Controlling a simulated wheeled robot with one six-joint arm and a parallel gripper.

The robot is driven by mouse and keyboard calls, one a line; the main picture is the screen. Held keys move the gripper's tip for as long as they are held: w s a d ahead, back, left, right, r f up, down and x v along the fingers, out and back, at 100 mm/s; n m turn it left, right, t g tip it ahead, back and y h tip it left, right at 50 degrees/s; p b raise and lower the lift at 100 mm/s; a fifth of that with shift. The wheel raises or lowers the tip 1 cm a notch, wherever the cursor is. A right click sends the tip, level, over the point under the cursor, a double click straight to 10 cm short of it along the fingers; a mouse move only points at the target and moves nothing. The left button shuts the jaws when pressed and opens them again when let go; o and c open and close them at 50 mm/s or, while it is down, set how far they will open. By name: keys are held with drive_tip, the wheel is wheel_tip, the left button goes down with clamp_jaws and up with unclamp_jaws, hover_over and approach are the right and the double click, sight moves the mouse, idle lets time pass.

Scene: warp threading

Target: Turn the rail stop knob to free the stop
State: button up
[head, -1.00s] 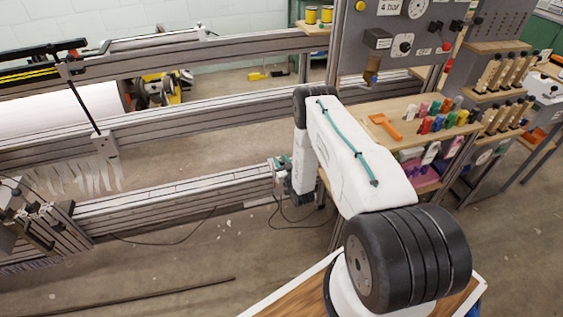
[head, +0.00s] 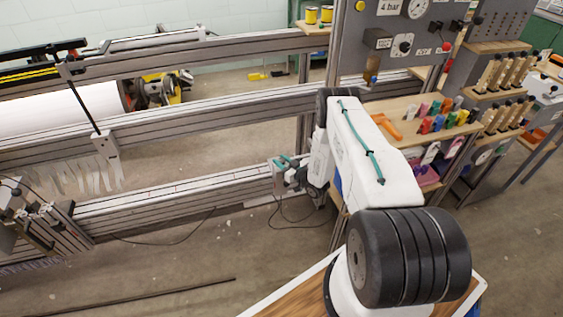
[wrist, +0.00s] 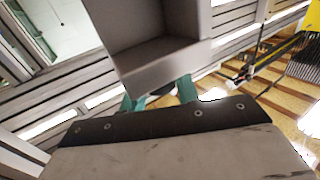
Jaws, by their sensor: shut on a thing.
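My gripper (head: 285,163) is at the right end of the lower rail (head: 180,196), against the grey block of the rail stop (head: 278,184). In the wrist view a large grey box-shaped part (wrist: 165,62) stands close in front of the fingers. The teal fingertips of my gripper (wrist: 161,97) show just under it, a small gap apart. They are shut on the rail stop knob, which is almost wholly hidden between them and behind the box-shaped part. How far the knob is turned cannot be seen.
A wooden shelf (head: 408,113) with coloured pegs and an orange tool is right of my arm. A grey panel (head: 385,55) with a gauge stands above it. A loose black cable (head: 290,222) hangs below the rail end. The floor in front of the rail is mostly free.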

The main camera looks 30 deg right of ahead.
drive_tip(key=o, duration=0.9)
drive_tip(key=shift+o, duration=0.2)
drive_tip(key=v, duration=0.7)
drive_tip(key=shift+s, duration=0.4)
